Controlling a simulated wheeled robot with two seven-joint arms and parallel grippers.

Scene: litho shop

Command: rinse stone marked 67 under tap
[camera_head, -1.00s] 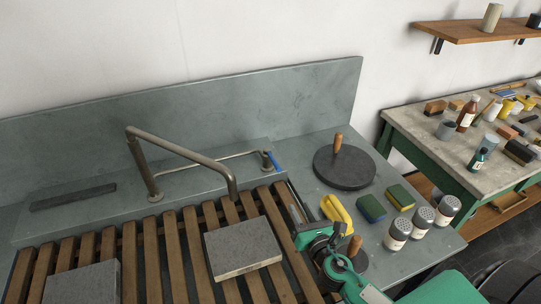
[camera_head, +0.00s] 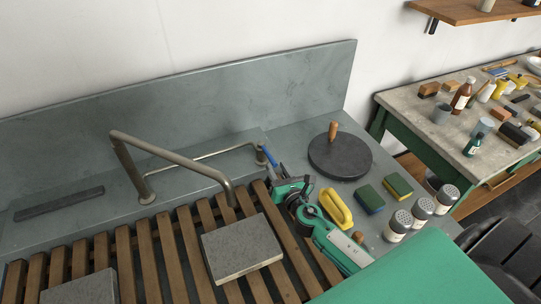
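A grey stone slab (camera_head: 241,248) lies flat on the wooden slats, below and just right of the tap spout's end. A second grey slab (camera_head: 80,291) lies at the lower left, cut by the picture's edge. No number is readable on either. The bent metal tap (camera_head: 170,155) rises behind the slats, and no water shows. Its blue lever (camera_head: 268,156) is at the right end of the pipe. My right gripper (camera_head: 279,177) is close to the lever, just below it; contact and finger opening are unclear. My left gripper is not in view.
Right of the slats are a yellow-handled brush (camera_head: 336,207), two sponges (camera_head: 398,186), several shakers (camera_head: 398,226) and a round dark disc with a wooden knob (camera_head: 340,158). A dark bar (camera_head: 58,203) lies on the left ledge. A cluttered bench (camera_head: 396,101) stands right.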

